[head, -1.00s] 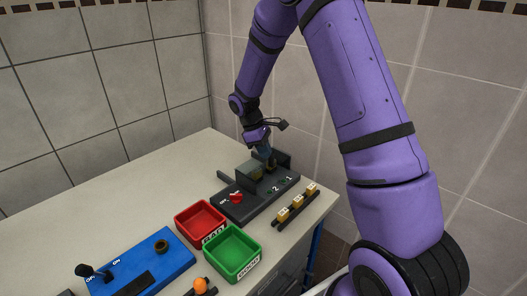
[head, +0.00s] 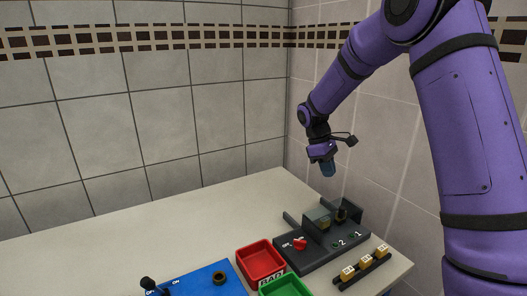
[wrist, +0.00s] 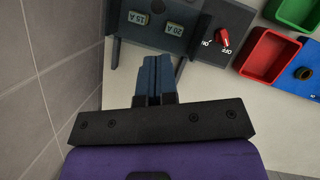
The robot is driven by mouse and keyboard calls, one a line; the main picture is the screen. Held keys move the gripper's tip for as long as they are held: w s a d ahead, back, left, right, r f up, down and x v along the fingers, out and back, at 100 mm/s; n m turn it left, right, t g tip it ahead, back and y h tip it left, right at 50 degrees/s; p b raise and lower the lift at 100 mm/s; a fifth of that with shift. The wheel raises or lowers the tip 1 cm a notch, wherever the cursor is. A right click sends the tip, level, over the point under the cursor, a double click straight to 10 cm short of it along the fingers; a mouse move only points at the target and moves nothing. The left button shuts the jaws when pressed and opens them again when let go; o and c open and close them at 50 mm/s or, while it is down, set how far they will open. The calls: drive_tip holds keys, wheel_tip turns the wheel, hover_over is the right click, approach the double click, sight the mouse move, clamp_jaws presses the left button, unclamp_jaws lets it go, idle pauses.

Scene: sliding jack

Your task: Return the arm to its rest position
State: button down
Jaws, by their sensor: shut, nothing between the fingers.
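My purple arm reaches in from the right in the head view. My gripper (head: 328,170) is in the air above the far right part of the table, over the dark grey jack fixture (head: 305,262). It points down. In the wrist view, the blue fingers of my gripper (wrist: 155,62) are together with nothing between them. The fixture (wrist: 205,45) lies below and beyond the fingertips, with two blocks marked 15 A (wrist: 138,17) and 20 A (wrist: 174,28). A red switch (head: 300,244) with ON/OFF lettering sits on the fixture.
A rack of several yellow blocks (head: 365,262) is at the right. Tiled walls stand close behind; the left tabletop (head: 90,250) is clear.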

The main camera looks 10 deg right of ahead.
drive_tip(key=s+a+r+m+t+y, duration=0.15)
drive_tip(key=s+r+m+t, duration=0.25)
drive_tip(key=s+r, duration=1.1)
drive_tip(key=s+a+r+m+t, duration=0.1)
drive_tip(key=s+m+t, duration=0.1)
drive_tip(key=s, duration=0.7)
drive_tip(key=s+a+r+m+t+y, duration=0.1)
drive_tip(key=s+r+m+t, duration=0.1)
drive_tip(key=s, duration=0.8)
drive_tip(key=shift+s+a+m, duration=0.3)
drive_tip(key=shift+m, duration=0.1)
drive_tip(key=shift+a+r+y, duration=0.1)
drive_tip(key=shift+a+y, duration=0.05)
drive_tip(key=shift+y, duration=0.1)
